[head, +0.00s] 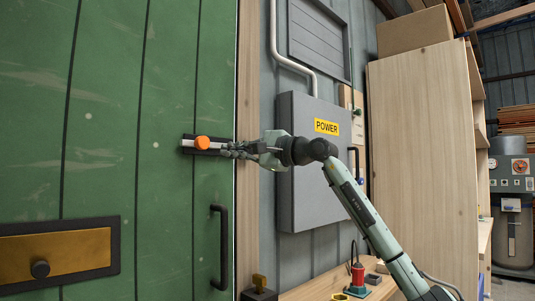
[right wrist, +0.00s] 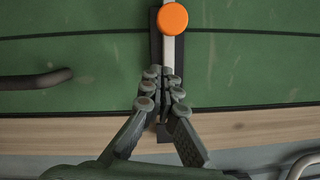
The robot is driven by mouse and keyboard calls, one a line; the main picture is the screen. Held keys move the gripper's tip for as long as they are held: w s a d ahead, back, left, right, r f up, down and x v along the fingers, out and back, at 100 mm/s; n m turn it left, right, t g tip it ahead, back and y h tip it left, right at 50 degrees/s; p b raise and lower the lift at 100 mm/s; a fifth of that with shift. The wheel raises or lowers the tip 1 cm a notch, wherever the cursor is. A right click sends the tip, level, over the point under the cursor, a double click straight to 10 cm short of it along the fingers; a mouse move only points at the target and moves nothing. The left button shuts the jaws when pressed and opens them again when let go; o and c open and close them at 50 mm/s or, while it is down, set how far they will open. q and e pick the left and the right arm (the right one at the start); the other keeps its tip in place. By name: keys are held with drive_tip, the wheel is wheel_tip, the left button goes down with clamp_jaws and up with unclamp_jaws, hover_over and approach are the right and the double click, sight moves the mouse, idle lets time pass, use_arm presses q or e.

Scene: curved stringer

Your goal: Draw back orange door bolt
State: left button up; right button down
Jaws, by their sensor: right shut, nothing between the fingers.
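The door bolt has a round orange knob (head: 202,142) on a pale metal bar over a dark backing plate, fixed to the green door (head: 100,110). In the right wrist view the orange knob (right wrist: 172,18) is at the top, with the bar (right wrist: 167,52) running down from it towards my fingers. My right gripper (head: 229,150) is at the door's right edge, just right of the knob. In the right wrist view its fingers (right wrist: 163,80) are closed together over the lower part of the bolt, apart from the knob, holding nothing. They hide that part of the bolt. My left gripper is not in view.
A black door handle (head: 218,246) is below the bolt, and a brass plate (head: 58,255) is at lower left. A grey power box (head: 312,185) is on the wall behind my right arm. A wooden bench (head: 335,283) with small items is below.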

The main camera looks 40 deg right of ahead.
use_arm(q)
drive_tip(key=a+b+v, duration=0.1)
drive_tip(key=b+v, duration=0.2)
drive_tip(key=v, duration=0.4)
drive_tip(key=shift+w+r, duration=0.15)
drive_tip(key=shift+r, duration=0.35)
use_arm(e)
drive_tip(key=v, duration=1)
drive_tip(key=shift+d, duration=0.2)
